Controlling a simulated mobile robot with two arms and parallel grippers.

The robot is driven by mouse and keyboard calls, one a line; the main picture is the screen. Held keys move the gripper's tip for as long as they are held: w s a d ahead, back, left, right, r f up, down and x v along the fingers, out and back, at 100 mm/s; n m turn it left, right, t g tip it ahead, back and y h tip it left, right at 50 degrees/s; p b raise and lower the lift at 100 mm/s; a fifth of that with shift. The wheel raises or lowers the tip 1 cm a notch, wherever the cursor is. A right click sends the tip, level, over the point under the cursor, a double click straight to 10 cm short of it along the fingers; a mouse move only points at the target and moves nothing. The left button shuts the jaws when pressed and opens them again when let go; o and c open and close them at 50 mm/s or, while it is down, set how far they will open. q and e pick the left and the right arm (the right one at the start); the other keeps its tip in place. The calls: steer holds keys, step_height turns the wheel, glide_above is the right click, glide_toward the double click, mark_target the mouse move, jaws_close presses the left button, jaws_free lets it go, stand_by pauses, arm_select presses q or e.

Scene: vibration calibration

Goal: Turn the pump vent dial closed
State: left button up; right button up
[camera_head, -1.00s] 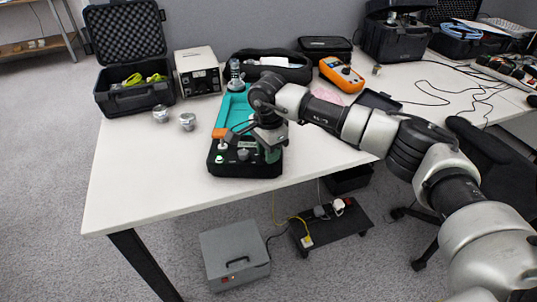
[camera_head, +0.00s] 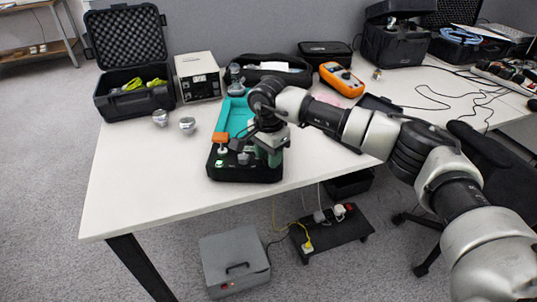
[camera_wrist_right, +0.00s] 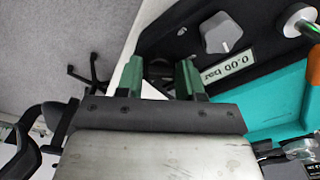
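The pump is a black unit (camera_head: 228,174) with a teal tray (camera_head: 236,115), near the table's front edge. Dark parts lie behind the fingers, unclear. My left gripper is out of view.
An orange-topped part (camera_head: 221,137) and a silver knob (camera_wrist_right: 298,20) are on the pump. A meter box (camera_head: 198,77), an orange multimeter (camera_head: 341,79) and cases are behind. The table's front left is clear.

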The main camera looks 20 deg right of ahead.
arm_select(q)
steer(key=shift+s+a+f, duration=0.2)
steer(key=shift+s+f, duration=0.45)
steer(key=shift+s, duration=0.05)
arm_select(e)
step_height(320, 180, up, 11)
steer(key=shift+f, duration=0.15)
